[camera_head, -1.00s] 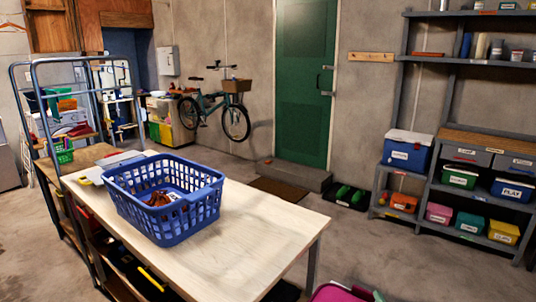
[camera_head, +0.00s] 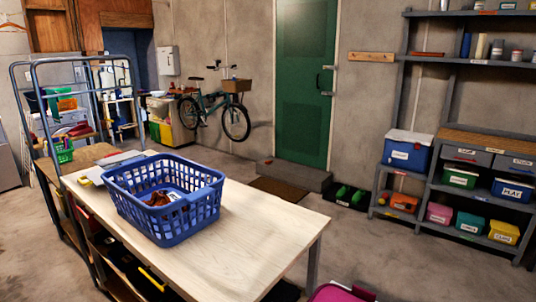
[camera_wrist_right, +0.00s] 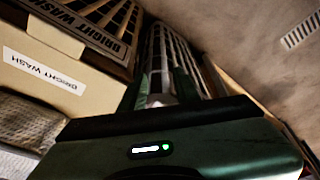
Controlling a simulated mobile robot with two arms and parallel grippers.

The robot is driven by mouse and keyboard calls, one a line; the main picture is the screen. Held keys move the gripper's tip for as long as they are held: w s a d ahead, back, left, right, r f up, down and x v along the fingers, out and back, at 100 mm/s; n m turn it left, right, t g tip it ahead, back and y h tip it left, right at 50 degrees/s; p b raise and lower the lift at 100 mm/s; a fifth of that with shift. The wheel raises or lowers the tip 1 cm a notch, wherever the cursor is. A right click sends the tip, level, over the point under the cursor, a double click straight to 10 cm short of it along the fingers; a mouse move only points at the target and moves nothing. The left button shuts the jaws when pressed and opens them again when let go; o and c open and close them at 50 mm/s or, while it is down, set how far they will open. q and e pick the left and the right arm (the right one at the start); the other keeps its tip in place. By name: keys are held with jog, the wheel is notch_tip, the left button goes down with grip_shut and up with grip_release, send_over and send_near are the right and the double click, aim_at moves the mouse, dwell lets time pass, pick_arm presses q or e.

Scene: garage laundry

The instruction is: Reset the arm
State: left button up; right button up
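Neither of my grippers shows in the head view. In the right wrist view, the dark green body of my right gripper (camera_wrist_right: 160,95) fills the lower part, with a small lit green light. A slatted, grid-like thing (camera_wrist_right: 172,50) lies beyond the gripper.
A blue laundry basket (camera_head: 165,205) with reddish-brown cloth inside stands on the wooden table (camera_head: 255,225). Shelves with labelled bins (camera_head: 460,178) stand at the right. A bicycle (camera_head: 215,108) is by the back wall. The floor between table and shelves is mostly clear.

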jog(key=s+f+g, duration=0.1)
jog(key=s+f, duration=0.2)
jog(key=f, duration=0.6)
jog(key=s+d+f, duration=0.1)
jog(key=s+f, duration=0.3)
jog(key=f, duration=0.6)
jog(key=s+f+g, duration=0.1)
jog(key=s+f, duration=0.2)
jog(key=f, duration=0.6)
jog(key=s+d+f, duration=0.2)
jog(key=s+f, duration=0.4)
jog(key=s, duration=0.3)
